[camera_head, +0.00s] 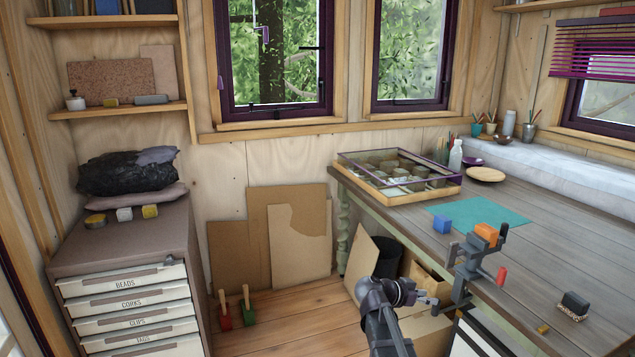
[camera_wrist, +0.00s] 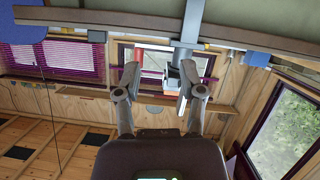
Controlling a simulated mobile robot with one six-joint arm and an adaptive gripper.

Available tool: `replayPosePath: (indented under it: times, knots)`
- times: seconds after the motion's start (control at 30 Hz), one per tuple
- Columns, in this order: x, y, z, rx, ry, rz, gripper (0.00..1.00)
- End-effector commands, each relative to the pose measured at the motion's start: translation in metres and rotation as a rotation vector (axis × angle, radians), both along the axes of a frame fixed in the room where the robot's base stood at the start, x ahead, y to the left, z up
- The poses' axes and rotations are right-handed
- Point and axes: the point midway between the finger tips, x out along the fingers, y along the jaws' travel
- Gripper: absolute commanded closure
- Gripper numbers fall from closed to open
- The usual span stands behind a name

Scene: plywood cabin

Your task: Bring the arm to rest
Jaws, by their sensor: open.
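My gripper (camera_head: 431,301) is in front of the table's near edge, at the end of my dark arm, low and just left of a grey clamp (camera_head: 467,268). In the wrist view my gripper (camera_wrist: 159,72) has its two fingers spread wide apart. I see nothing held between the fingers. Whether a finger touches the clamp is not clear from these views.
The wooden table (camera_head: 565,255) bears a blue block (camera_head: 442,224), a teal mat (camera_head: 500,212), a glass-lidded case (camera_head: 395,198) and a dark brush (camera_head: 573,305). Cardboard boxes (camera_head: 428,285) stand below.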

Motion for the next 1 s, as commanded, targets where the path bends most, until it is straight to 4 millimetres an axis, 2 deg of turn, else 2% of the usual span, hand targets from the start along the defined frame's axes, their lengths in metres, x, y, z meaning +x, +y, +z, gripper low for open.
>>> replayPosePath:
  times: [0.03, 0.27, 0.5, 0.7, 1.0]
  knots:
    - [-0.013, 0.001, -0.01, 0.043, 0.065, 0.011, 0.49]
    - [-0.054, 0.017, -0.055, 0.256, 0.362, 0.123, 0.49]
    - [-0.096, 0.047, -0.091, 0.483, 0.629, 0.332, 0.49]
    - [-0.128, 0.079, -0.11, 0.65, 0.796, 0.561, 0.49]
    - [-0.156, 0.111, -0.119, 0.786, 0.904, 0.817, 0.49]
